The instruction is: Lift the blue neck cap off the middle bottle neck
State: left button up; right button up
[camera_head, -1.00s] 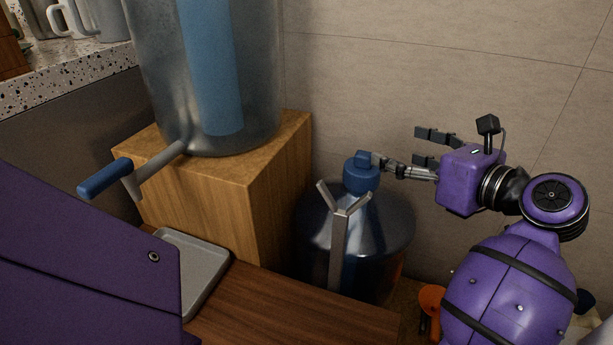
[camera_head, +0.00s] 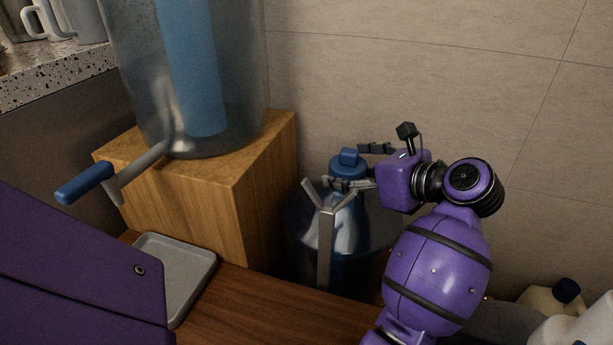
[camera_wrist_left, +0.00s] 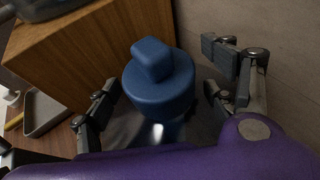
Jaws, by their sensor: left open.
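The blue neck cap (camera_head: 349,168) sits on the neck of a big clear bluish bottle (camera_head: 300,235) on the floor side of the wooden block. It has a raised block-shaped knob on top and also shows in the left wrist view (camera_wrist_left: 160,90). My left gripper (camera_head: 355,166) is open, with one finger on the near side of the cap and the other on the far side. In the wrist view the cap lies between the spread fingers (camera_wrist_left: 163,78), with gaps visible on both sides. The right gripper is not in view.
A grey tray (camera_head: 203,268) lies left. The wall is behind.

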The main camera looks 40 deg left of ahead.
pick_arm(q)
jog(key=c, duration=1.1)
jog(key=shift+r, duration=0.1)
jog(key=shift+r, duration=0.1)
